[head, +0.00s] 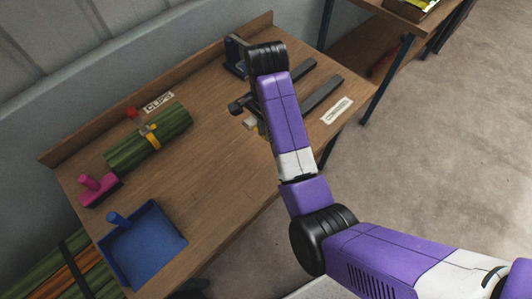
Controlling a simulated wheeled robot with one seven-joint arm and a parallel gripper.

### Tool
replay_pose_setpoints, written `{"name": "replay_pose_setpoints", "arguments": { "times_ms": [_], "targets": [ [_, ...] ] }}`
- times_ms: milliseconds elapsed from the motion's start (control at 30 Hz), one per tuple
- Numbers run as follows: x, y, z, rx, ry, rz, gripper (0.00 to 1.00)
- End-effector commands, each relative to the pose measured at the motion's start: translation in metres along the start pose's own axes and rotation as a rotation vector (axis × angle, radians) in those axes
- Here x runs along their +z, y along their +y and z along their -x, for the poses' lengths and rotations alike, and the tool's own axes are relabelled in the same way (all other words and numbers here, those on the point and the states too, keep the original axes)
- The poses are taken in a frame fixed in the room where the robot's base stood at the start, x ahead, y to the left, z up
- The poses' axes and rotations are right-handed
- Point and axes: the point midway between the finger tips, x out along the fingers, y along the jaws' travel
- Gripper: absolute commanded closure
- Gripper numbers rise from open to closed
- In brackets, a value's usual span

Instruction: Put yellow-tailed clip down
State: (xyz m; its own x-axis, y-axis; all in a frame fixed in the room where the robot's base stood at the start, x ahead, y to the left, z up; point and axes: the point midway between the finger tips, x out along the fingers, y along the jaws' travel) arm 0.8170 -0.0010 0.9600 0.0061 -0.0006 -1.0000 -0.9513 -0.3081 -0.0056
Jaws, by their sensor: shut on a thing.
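My gripper (247,113) is low over the right half of the wooden bench (205,150), mostly hidden behind my purple forearm. Its dark and pale parts stick out on the left of the arm. A small yellow piece (260,130) shows at its tip, partly covered by the arm; it looks like the yellow tail of the clip, and the gripper is shut on it. I cannot tell whether it touches the bench. A green bundle (165,133) with a yellow band and a red-knobbed piece lies on the left of the bench, by a "CLIPS" label (158,102).
Two dark bars (322,93) and a white label (336,110) lie right of my arm. A dark blue object (235,52) stands at the back. A pink-handled tool (97,187) and a blue dustpan-like tray (143,245) are at the left. The bench middle is clear.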

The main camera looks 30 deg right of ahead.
Motion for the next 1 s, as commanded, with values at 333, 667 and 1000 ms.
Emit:
{"name": "replay_pose_setpoints", "arguments": {
  "times_ms": [333, 667, 1000],
  "targets": [
    [0.003, 0.003, -0.056, 0.010, -0.006, 0.002, 1.00],
    [0.003, 0.003, -0.088, 0.007, -0.006, 0.001, 1.00],
    [0.003, 0.003, -0.122, 0.004, -0.004, 0.002, 1.00]
  ]
}}
